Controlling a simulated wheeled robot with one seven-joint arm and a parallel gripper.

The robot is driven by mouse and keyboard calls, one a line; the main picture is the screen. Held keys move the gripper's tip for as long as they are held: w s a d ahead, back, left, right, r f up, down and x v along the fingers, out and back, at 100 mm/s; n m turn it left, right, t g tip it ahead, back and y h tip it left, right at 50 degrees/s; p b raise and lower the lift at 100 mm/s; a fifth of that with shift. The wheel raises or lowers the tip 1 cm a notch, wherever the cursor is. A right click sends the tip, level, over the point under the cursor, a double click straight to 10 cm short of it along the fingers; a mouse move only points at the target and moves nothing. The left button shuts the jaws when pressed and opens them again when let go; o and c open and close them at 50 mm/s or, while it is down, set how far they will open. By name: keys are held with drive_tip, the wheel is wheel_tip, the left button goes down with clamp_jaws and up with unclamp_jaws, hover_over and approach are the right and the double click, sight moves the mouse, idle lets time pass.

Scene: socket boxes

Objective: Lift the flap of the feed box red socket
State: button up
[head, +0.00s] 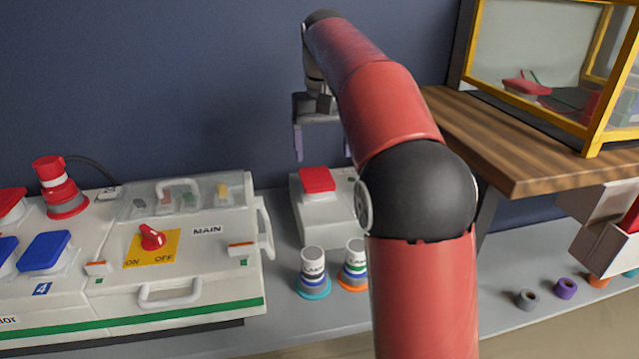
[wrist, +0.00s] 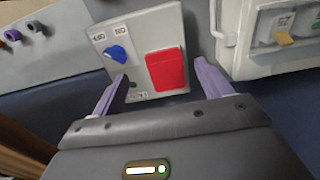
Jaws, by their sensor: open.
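The feed box (head: 325,219) is a small pale box on the grey bench, partly hidden by my arm in the head view. Its red socket flap (head: 317,180) lies on top and looks closed. In the wrist view the box (wrist: 138,38) faces the camera, with the red flap (wrist: 165,69) at its right and a blue knob (wrist: 116,54) at its left. My gripper (head: 322,156) is open and empty, above and apart from the flap. In the wrist view its two purple fingers (wrist: 163,76) frame the lower part of the box, one either side of the flap.
The large MAIN box (head: 215,275) stands to the left, with handles and a red switch. Two labelled plugs (head: 314,274) stand in front of the feed box. A wooden shelf (head: 500,150) with a yellow-framed case (head: 548,112) is to the right. A blue wall is behind.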

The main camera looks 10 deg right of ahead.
sight(321, 187)
drive_tip(key=shift+w+a+f, duration=0.1)
drive_tip(key=shift+w+f, duration=0.45)
drive_tip(key=shift+w, duration=0.05)
wheel_tip(321, 187, down, 7)
drive_tip(key=b, duration=0.3)
drive_tip(key=shift+f, duration=0.15)
drive_tip(key=c, duration=1.3)
drive_tip(key=shift+c, duration=0.5)
